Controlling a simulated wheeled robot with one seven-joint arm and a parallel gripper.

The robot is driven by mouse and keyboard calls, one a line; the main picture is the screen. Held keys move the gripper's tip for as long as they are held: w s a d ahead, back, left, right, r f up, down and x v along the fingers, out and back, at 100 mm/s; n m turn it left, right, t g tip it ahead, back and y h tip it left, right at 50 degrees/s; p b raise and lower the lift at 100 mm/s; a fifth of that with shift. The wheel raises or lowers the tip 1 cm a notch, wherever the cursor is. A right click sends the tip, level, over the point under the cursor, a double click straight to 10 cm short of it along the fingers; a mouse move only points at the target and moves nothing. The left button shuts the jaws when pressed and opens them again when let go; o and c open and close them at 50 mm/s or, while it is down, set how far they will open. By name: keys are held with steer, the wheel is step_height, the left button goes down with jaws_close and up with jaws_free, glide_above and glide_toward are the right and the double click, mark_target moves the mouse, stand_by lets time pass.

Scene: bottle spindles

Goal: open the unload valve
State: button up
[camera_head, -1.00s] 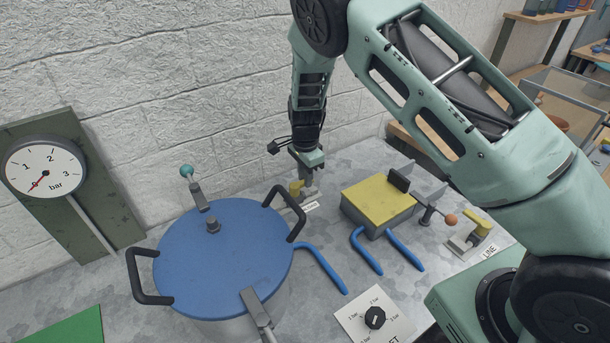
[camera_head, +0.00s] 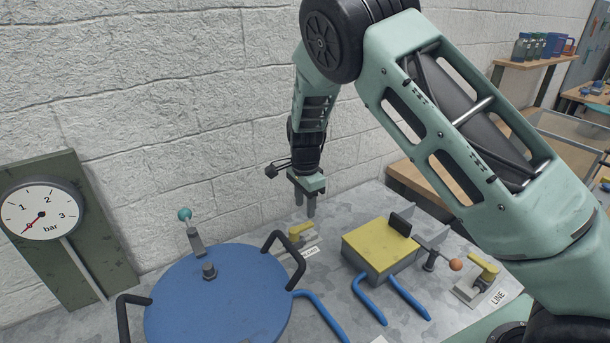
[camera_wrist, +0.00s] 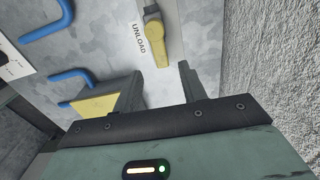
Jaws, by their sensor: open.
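The unload valve has a yellow handle (camera_head: 300,231) on a small plate, with a white label beside it, behind the blue-lidded vessel. In the wrist view the yellow handle (camera_wrist: 156,35) points along the gap between my fingers, next to the label reading UNLOAD (camera_wrist: 139,38). My gripper (camera_head: 305,212) is open and points down just above and behind the handle. In the wrist view its two dark fingers (camera_wrist: 160,88) stand apart with nothing between their tips. The handle appears clear of both fingers.
The blue vessel lid (camera_head: 220,305) with black handles stands in front. A yellow-topped box (camera_head: 378,245) with blue levers is to the right, then a second yellow valve handle (camera_head: 485,266) labelled LINE. A pressure gauge (camera_head: 42,212) points below 1 bar. The white wall is close behind.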

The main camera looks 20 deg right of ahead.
step_height(320, 180, up, 11)
steer(key=b, duration=0.1)
steer(key=shift+r, duration=0.2)
stand_by(0.4)
steer(key=s+a+r+n, duration=0.1)
steer(key=s+a+n, duration=0.2)
steer(key=s, duration=0.3)
steer(key=s+a+r+n+y, duration=0.1)
steer(key=s+a+n, duration=0.3)
steer(key=s, duration=0.2)
steer(key=s+a+r+n, duration=0.1)
steer(key=s+a+n, duration=0.2)
steer(key=s, duration=0.3)
steer(key=shift+a+r+n+g+y, duration=0.2)
steer(key=shift+a+n+g+y, duration=0.15)
steer(key=shift+n, duration=0.25)
steer(key=s+n+h, duration=0.1)
steer(key=s+n, duration=1.1)
steer(key=s, duration=0.7)
steer(key=shift+f, duration=0.3)
